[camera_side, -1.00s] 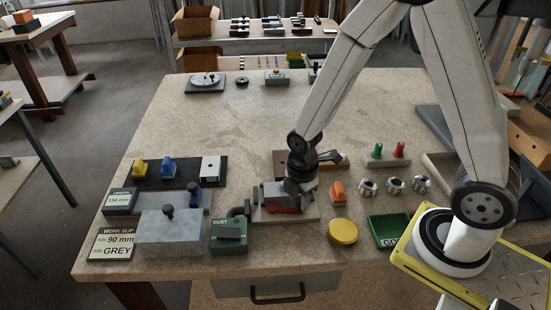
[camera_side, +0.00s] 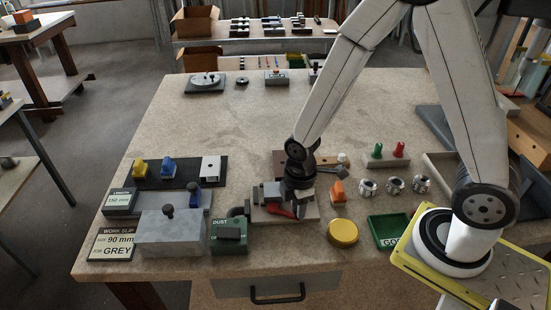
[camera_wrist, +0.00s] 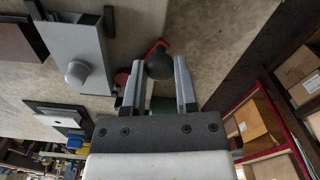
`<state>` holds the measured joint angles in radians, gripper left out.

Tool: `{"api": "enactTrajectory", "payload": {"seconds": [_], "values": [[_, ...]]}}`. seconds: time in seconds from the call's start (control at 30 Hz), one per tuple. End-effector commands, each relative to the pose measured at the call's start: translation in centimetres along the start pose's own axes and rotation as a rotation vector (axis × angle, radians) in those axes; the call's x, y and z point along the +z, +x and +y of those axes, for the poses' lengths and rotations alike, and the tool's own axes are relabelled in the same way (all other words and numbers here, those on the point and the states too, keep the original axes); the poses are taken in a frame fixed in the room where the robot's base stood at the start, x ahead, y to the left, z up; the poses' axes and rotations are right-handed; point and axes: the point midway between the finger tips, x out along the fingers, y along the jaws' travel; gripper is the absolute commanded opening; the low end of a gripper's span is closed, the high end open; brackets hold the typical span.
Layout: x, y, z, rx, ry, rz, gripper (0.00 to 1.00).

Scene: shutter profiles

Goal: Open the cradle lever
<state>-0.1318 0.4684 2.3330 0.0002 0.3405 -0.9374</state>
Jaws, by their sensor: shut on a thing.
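The cradle (camera_side: 271,190) is a grey metal fixture on a pale base plate near the front middle of the bench in the side view. Its red lever (camera_side: 281,210) slants along the front of it. My gripper (camera_side: 299,206) points down at the lever's right end and hides part of it. In the wrist view, a dark round knob (camera_wrist: 159,66) sits between the two fingers of my gripper (camera_wrist: 158,82), with a piece of the red lever (camera_wrist: 157,46) showing behind it. My gripper is shut on the lever's knob.
An orange piece (camera_side: 338,192), a yellow disc (camera_side: 343,232) and a green tray (camera_side: 389,231) lie to the right. The bench behind is mostly clear.

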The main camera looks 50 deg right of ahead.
Motion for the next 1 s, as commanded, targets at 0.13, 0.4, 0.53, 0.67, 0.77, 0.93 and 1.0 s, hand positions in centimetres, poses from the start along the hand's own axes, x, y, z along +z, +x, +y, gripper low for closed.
{"api": "enactTrajectory", "payload": {"seconds": [0.13, 0.4, 0.53, 0.67, 0.77, 0.93, 1.0], "values": [[-0.8, -0.1, -0.5, 0.003, 0.125, 0.003, 0.0], [-2.2, -0.1, -1.3, 0.003, 0.363, 0.003, 0.0], [-2.9, -0.1, -1.6, 0.002, 0.479, 0.003, 0.0], [-3.6, -0.1, -1.8, 0.002, 0.594, 0.003, 0.0], [-4.2, -0.1, -1.9, 0.002, 0.684, 0.003, 0.0], [-5.2, -0.1, -1.9, 0.002, 0.83, 0.004, 0.0], [-5.5, -0.1, -1.9, 0.001, 0.884, 0.004, 0.0]]}}
